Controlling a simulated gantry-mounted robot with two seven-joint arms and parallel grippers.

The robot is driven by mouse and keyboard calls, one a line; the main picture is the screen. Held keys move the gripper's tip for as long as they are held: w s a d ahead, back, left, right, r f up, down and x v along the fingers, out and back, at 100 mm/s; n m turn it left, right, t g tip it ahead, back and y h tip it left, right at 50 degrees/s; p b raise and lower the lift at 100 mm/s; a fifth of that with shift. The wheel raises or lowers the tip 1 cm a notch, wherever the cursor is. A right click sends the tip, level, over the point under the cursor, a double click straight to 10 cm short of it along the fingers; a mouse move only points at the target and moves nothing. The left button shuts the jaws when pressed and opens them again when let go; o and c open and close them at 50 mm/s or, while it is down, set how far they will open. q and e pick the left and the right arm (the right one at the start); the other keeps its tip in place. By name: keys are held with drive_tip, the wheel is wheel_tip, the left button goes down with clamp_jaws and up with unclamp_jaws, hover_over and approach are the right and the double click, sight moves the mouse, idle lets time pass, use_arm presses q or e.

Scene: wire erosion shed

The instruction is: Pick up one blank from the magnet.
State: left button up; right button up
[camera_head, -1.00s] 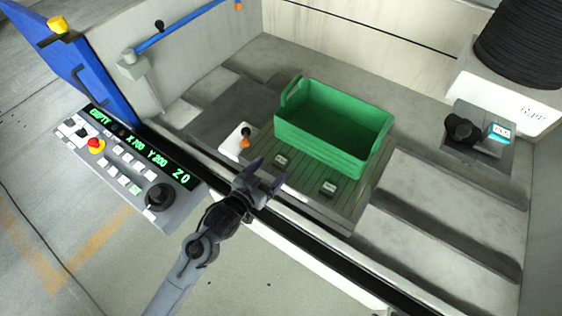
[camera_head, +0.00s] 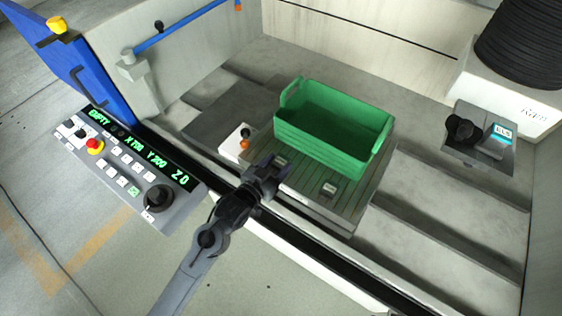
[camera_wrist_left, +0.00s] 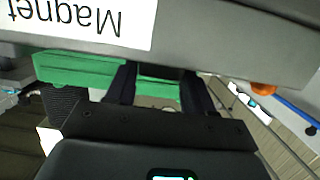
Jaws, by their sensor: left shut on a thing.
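My left gripper (camera_head: 272,168) is at the near left edge of the slotted plate, beside a small labelled block (camera_head: 281,160). Its fingers (camera_wrist_left: 160,88) are closed in on a small thing, likely a blank; the held thing itself is hidden. A second small labelled block (camera_head: 329,188) stands on the plate to the right. My right gripper is not in view.
A green crate (camera_head: 325,148) stands on the slotted plate (camera_head: 345,215) behind my gripper. A white piece with an orange knob (camera_head: 243,145) is close at left. A control panel (camera_head: 130,165) is further left. The dark machine edge runs beneath my arm.

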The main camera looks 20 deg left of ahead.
use_arm(q)
drive_tip(key=shift+c, duration=0.5)
drive_tip(key=shift+r, duration=0.1)
